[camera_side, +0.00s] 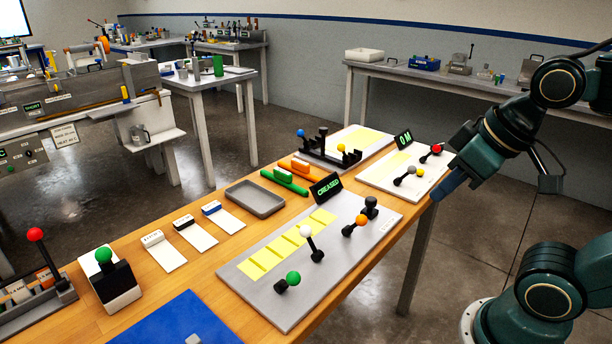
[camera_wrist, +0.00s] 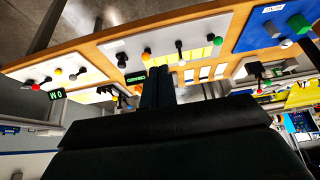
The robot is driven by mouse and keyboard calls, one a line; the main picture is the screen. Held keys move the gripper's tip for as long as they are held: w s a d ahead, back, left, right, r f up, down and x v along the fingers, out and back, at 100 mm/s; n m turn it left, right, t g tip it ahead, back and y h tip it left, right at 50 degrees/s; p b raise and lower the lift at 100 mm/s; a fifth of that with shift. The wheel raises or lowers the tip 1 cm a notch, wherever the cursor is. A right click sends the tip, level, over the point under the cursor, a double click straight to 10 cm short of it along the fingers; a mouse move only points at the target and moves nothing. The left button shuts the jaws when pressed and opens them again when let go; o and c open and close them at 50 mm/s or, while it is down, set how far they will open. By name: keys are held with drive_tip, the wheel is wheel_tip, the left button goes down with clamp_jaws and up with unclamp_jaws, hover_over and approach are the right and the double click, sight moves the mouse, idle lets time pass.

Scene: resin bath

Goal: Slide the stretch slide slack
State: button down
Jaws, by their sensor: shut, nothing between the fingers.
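No label that I can read names the stretch slide, so I cannot tell which control it is. An orange slider and a green slider (camera_side: 284,180) lie on the bench behind the grey tray. A grey panel (camera_side: 350,270) with a "CREASED" sign (camera_side: 326,188) carries levers with green (camera_side: 293,278), white (camera_side: 306,231) and orange (camera_side: 361,220) knobs. My gripper (camera_side: 442,192) is shut and empty, in the air off the bench's right edge, apart from every control. In the wrist view its fingers (camera_wrist: 157,88) are together and hide part of the bench.
A second panel (camera_side: 376,178) with a "0 M" sign (camera_side: 404,139) has red- and yellow-knobbed levers. A black rack (camera_side: 325,152), a grey tray (camera_side: 256,198), several small white cards and a green-knobbed block (camera_side: 104,256) stand on the bench. A blue mat (camera_side: 165,325) lies in front.

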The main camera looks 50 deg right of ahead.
drive_tip(key=c, duration=1.2)
unclamp_jaws()
drive_tip(key=shift+w+d+r, duration=0.1)
drive_tip(key=shift+w, duration=0.1)
drive_tip(key=shift+o, duration=0.5)
drive_tip(key=shift+w+r, duration=0.1)
drive_tip(key=shift+w, duration=0.15)
drive_tip(key=m+g, duration=0.6)
drive_tip(key=m, duration=0.3)
hover_over(371, 199)
wheel_tip(371, 199, down, 7)
wheel_tip(371, 199, down, 14)
